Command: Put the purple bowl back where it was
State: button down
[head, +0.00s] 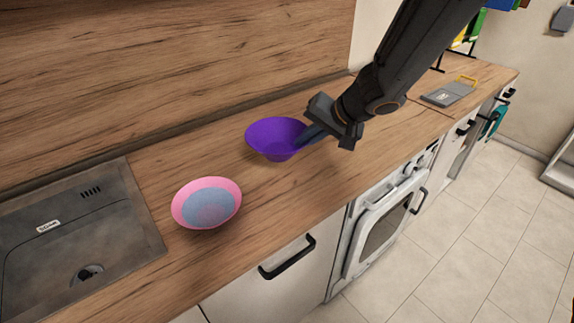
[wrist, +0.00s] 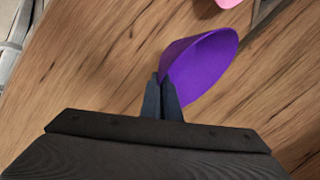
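The purple bowl (head: 274,138) is over the wooden counter, right of the pink bowl in the head view. My gripper (head: 306,137) reaches its right side from the upper right. In the wrist view the fingers (wrist: 163,98) are close together at the near rim of the purple bowl (wrist: 203,68), with its wall between them. The bowl is roughly upright in the head view. I cannot tell whether its base touches the counter.
A pink bowl (head: 207,204) with a blue-grey inside stands on the counter (head: 300,195) next to the sink (head: 75,245). The splashback (head: 170,75) runs behind. A grey board (head: 449,94) lies at the far right. Counter is clear around the purple bowl.

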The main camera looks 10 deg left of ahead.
notch_tip(320, 180, down, 10)
jog(key=b, duration=0.3)
jog(key=shift+w, duration=0.1)
jog(key=c, duration=2.1)
grip_release()
jog(key=shift+o, duration=0.4)
